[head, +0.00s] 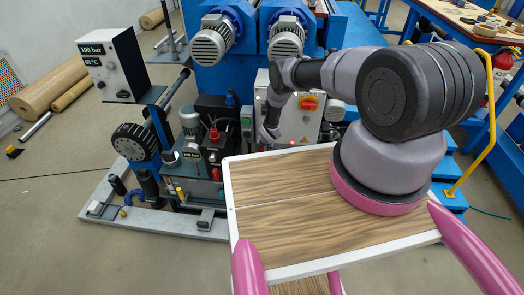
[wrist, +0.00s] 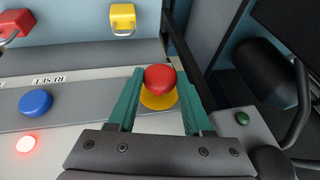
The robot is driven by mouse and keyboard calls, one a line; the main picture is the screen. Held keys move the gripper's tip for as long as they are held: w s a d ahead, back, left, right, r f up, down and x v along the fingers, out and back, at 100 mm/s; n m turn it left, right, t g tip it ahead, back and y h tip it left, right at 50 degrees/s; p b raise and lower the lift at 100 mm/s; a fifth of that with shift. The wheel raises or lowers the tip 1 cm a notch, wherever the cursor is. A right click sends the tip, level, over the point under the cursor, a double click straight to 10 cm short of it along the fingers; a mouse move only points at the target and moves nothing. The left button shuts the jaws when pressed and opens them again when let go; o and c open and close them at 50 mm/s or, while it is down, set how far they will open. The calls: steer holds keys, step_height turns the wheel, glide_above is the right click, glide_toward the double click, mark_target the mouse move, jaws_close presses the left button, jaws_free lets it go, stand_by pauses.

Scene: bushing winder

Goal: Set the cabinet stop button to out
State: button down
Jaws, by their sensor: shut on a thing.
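The cabinet stop button (wrist: 160,77) is a red mushroom head over a yellow ring (wrist: 157,99), on the cabinet's grey panel in the wrist view. My gripper (wrist: 160,84) has its two teal fingers on either side of the red head and is shut on it. In the head view my arm reaches over to the front of the light grey cabinet (head: 308,127), with my gripper (head: 268,136) low at its left side. The stop button is hidden there. Whether the button is in or out I cannot tell.
A blue button (wrist: 36,102) under a RESET label and a lit red lamp (wrist: 26,145) sit left of my fingers. A yellow padlock (wrist: 122,17) and a red padlock (wrist: 15,24) are beyond. A box with a green button (wrist: 242,118) is close on the right.

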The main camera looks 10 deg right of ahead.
steer(key=shift+s+a, duration=0.15)
steer(key=shift+s, duration=0.3)
steer(key=shift+c, duration=1.5)
jaws_free()
steer(key=shift+r, duration=0.15)
steer(key=a+v, duration=0.1)
steer(key=v, duration=0.9)
steer(key=shift+s+d+r, duration=0.15)
steer(key=shift+d+r, duration=0.05)
steer(key=shift+d, duration=0.35)
